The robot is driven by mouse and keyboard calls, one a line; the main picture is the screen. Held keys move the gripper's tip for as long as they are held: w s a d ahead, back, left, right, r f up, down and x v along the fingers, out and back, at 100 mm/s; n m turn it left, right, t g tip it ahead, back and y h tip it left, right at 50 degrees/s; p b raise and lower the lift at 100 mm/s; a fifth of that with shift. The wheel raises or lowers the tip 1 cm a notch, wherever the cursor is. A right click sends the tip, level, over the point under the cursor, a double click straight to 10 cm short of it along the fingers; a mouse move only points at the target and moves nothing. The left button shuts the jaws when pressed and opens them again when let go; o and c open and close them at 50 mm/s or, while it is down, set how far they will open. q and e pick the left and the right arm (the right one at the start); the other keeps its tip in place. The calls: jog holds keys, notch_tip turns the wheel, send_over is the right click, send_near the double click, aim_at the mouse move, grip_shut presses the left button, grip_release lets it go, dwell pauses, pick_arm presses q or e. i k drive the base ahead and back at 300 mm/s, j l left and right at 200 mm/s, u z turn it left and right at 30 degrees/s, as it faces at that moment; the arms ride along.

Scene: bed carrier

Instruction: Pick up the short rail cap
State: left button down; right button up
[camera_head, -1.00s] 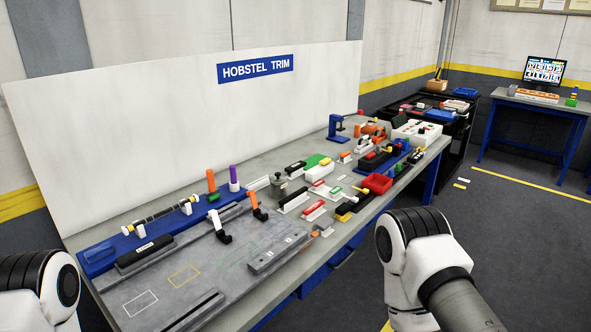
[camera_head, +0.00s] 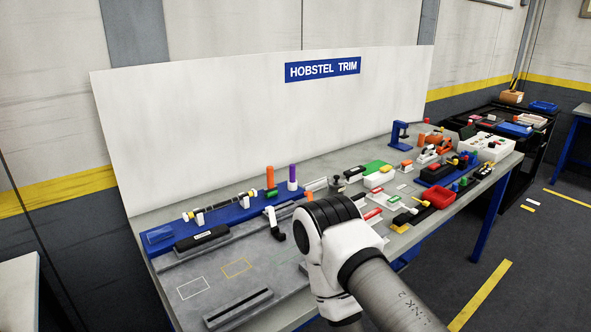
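I cannot tell for certain which piece is the short rail cap. A black bar with a small white label (camera_head: 202,238) lies at the back left of the bench fixture, in front of a blue base. A grey rail piece with a dark slot (camera_head: 238,307) lies near the front left edge. A rod with yellow and white parts (camera_head: 222,208) rests on the blue base (camera_head: 160,237). My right arm crosses the lower middle of the view and hides part of the bench. Neither gripper shows.
The bench (camera_head: 360,166) carries many small parts towards its right end, including a red tray (camera_head: 433,201) and a blue press (camera_head: 399,134). A white panel (camera_head: 240,120) stands along the back.

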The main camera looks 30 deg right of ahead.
aim_at(357, 170)
jog(key=l+u, duration=0.25)
jog(key=l, duration=0.2)
jog(key=k+l+u, duration=0.1)
jog(key=l+u, duration=0.15)
jog(key=l, duration=0.15)
jog(key=k+l+u, duration=0.1)
jog(key=l+u, duration=0.15)
jog(key=l, duration=0.2)
jog(key=k+l+u, duration=0.2)
jog(key=l, duration=0.2)
jog(key=l+u, duration=0.25)
jog(key=k+l, duration=0.05)
jog(key=l, duration=0.05)
